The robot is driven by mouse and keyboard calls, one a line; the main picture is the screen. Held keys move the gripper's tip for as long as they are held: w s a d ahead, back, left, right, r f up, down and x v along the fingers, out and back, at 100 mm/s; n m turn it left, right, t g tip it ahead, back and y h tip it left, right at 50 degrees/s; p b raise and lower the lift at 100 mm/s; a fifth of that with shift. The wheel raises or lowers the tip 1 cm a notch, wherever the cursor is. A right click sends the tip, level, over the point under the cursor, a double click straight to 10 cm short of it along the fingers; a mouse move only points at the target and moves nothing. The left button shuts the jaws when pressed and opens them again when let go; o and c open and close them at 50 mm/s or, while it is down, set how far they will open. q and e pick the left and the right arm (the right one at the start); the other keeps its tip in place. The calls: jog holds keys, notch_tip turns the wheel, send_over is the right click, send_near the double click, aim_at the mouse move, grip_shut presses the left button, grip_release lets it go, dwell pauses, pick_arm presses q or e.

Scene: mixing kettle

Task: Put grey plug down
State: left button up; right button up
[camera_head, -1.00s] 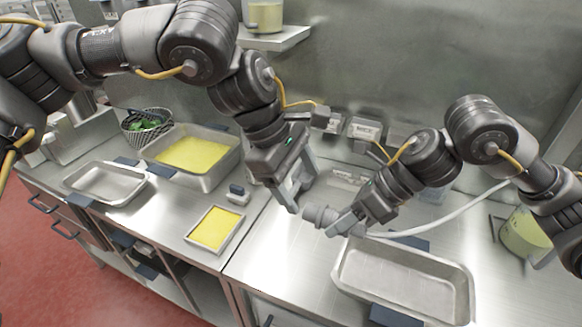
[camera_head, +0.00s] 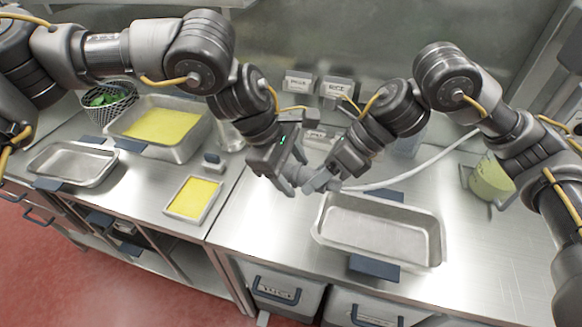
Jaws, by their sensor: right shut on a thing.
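The grey plug (camera_head: 305,177) is held above the steel counter, left of the empty tray. A white hose (camera_head: 418,170) runs right from beside it. My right gripper (camera_head: 328,183) is shut on the plug at its right end. My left gripper (camera_head: 291,172) is open, with its fingers apart near the plug's left end; whether they touch it is hard to tell. The fingers of both grippers hide part of the plug.
An empty steel tray (camera_head: 322,222) with dark blue handles stands to the right. A small tray of yellow stuff (camera_head: 194,198), a larger yellow-filled pan (camera_head: 160,125) and an empty pan (camera_head: 72,163) stand left. A jug (camera_head: 490,180) stands at the right. Counter in front of the plug is clear.

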pick_arm(q)
jog(key=c, duration=0.7)
jog(key=shift+c, duration=0.6)
pick_arm(e)
jog(key=o, duration=1.1)
